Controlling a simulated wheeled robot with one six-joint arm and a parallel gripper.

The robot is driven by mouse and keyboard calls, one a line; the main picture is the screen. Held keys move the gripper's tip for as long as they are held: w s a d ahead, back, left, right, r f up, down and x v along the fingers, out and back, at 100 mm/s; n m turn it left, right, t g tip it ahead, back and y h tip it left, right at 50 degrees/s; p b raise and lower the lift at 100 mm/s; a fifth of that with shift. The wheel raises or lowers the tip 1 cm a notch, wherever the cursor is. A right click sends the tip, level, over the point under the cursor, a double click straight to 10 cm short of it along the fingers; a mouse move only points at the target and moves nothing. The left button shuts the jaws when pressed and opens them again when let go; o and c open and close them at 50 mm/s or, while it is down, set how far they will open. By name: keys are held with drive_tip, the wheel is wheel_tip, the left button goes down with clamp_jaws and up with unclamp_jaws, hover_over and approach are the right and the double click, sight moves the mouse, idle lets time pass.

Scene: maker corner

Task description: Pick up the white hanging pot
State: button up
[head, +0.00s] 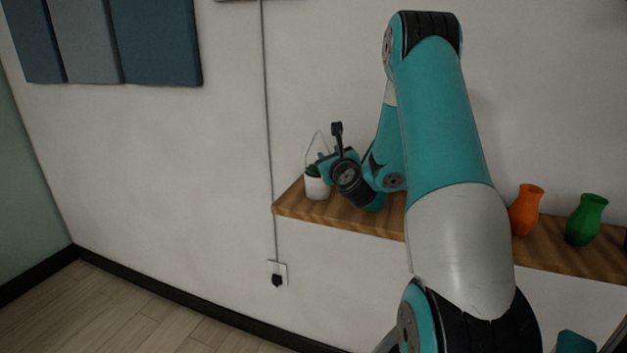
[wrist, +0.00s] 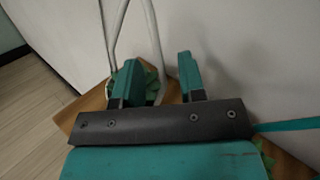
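The white hanging pot (head: 317,187) stands upright at the left end of the wooden shelf. It holds a green plant, and a thin white hanger loop (head: 312,143) rises above it. In the wrist view, two strands of the white hanger (wrist: 153,40) rise past my gripper. My gripper (wrist: 158,77) is open, with a gap between its fingers. The right strand shows between the fingers, and the left strand is left of the left finger. The plant's leaves (wrist: 151,77) show behind the left finger. In the head view, my gripper is beside the pot's top; contact cannot be told.
The wooden shelf (head: 560,257) runs along the white wall. An orange vase (head: 526,209) and a green vase (head: 586,220) stand farther right on it. A cable (head: 267,130) runs down the wall to a socket (head: 278,268).

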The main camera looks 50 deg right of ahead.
drive_tip(key=shift+w+d, duration=0.4)
drive_tip(key=shift+w, duration=0.15)
clamp_jaws()
idle(1.0)
